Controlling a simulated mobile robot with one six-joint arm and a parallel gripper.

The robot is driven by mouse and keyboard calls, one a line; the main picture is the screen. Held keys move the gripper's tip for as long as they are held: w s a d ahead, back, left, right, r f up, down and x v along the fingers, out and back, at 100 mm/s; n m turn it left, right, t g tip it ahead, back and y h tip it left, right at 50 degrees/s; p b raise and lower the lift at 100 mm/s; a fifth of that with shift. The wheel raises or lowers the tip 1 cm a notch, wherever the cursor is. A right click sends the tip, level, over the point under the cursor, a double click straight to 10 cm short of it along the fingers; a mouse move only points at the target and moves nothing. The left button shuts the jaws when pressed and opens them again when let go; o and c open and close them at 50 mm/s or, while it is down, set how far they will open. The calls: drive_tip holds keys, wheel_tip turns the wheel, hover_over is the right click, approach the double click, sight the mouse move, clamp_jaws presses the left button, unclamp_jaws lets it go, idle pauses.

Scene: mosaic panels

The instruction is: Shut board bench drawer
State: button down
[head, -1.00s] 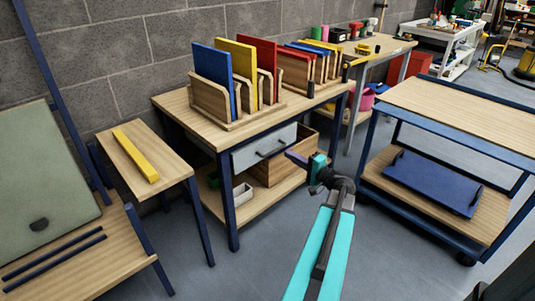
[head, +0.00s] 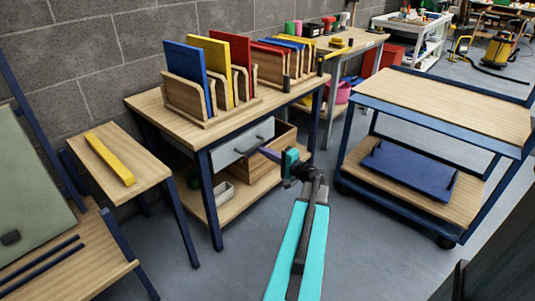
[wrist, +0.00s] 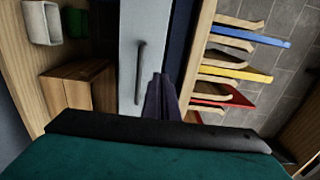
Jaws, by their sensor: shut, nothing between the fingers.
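The board bench (head: 150,106) has a wooden top and dark blue legs and stands left of centre in the head view. Its drawer has a grey front (head: 226,153) with a dark bar handle (head: 252,147). In the wrist view the drawer front (wrist: 128,85) runs upright in the picture, with the handle (wrist: 138,72) on it. My gripper (head: 266,153) is shut and empty at the right part of the drawer front. Its fingers (wrist: 157,88) point toward the front beside the handle; I cannot tell whether they touch. How far the drawer stands out is unclear.
Coloured boards stand in wooden racks (head: 185,108) on the bench top. A wooden box and a pale bin (head: 225,193) sit on its lower shelf. A side table with a yellow bar (head: 110,158) is left. A blue-framed cart (head: 440,105) stands right. Grey floor lies between.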

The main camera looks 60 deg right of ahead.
sight(240, 138)
drive_tip(key=w, duration=0.3)
drive_tip(key=w+d, duration=0.1)
drive_tip(key=w, duration=0.7)
drive_tip(key=shift+w+d+b, duration=0.1)
drive_tip(key=shift+d+b, duration=0.2)
drive_tip(key=shift+b, duration=0.1)
drive_tip(key=shift+d, duration=0.15)
